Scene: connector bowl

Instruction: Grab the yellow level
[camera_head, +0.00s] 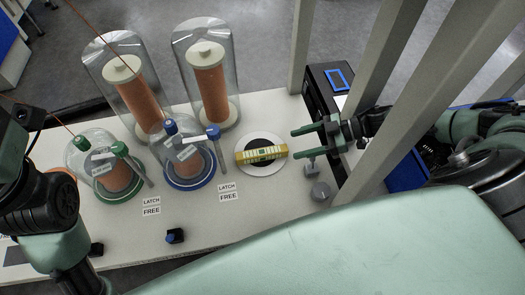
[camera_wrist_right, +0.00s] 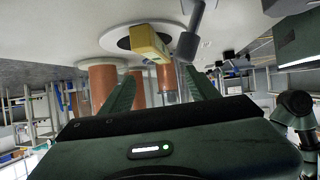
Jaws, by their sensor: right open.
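The yellow level (camera_head: 262,154) lies flat on a black disc in a white round plate (camera_head: 263,171) on the white table. My right gripper (camera_head: 298,142) is open, its two green fingers pointing left just beyond the level's right end. Nothing is between the fingers. In the right wrist view the level (camera_wrist_right: 150,42) shows ahead of the open right gripper (camera_wrist_right: 162,72), apart from it. My left arm comes in at the left edge, but its gripper is out of view.
A grey knobbed post (camera_head: 320,190) stands just below my right gripper. Glass-domed orange cylinders with latches (camera_head: 187,160) stand left of the level, and tall glass cylinders (camera_head: 210,85) behind. A black box (camera_head: 330,85) and slanted grey posts are at the right.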

